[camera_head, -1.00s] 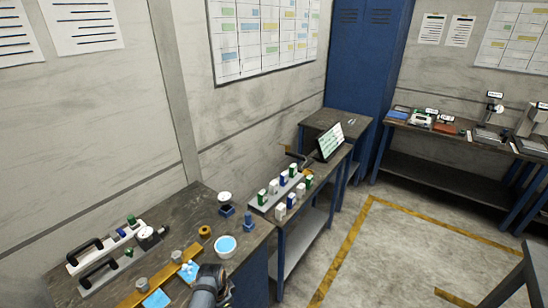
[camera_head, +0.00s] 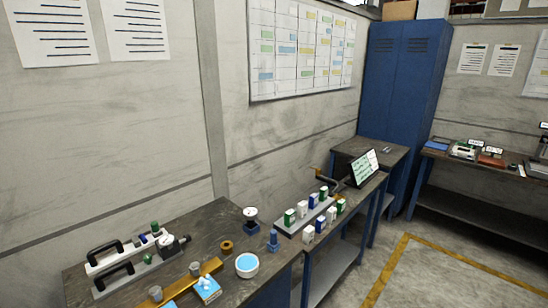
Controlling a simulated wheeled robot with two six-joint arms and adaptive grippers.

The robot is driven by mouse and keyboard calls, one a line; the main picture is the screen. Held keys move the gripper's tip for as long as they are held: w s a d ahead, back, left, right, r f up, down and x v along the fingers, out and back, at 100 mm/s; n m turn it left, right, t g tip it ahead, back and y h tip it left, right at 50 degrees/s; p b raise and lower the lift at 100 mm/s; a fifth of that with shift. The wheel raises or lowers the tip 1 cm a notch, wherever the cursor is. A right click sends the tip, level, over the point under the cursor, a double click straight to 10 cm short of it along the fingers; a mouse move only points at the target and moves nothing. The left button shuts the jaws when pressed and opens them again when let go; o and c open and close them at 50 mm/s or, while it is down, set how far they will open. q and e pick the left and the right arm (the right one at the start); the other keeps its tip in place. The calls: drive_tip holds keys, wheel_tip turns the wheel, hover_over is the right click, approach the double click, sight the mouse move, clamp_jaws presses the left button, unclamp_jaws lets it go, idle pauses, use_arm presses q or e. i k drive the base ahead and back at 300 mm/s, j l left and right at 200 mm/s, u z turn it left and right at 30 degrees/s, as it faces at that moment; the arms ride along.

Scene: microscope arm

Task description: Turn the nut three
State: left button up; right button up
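No part is clearly recognisable as the nut from this distance. A small round brass-coloured piece (camera_head: 226,247) sits on the near workbench (camera_head: 205,217), behind a long brass-coloured bar (camera_head: 180,283). A grey fixture with black handles (camera_head: 125,262) stands at the bench's left, with a round metal part (camera_head: 172,246) at its right end. A dark bent arm with an orange end (camera_head: 325,180) stands on the bench farther back, beside a tilted screen (camera_head: 364,168). Neither of my grippers is in view.
A white bowl with blue inside (camera_head: 247,265), a blue tray (camera_head: 207,289), a dial on a blue base (camera_head: 250,218) and a blue post (camera_head: 273,240) crowd the near bench. Several small bottles and boxes (camera_head: 310,219) stand behind. The floor at right (camera_head: 440,280) is clear.

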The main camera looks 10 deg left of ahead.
sight(194, 268)
drive_tip(key=u, duration=1.2)
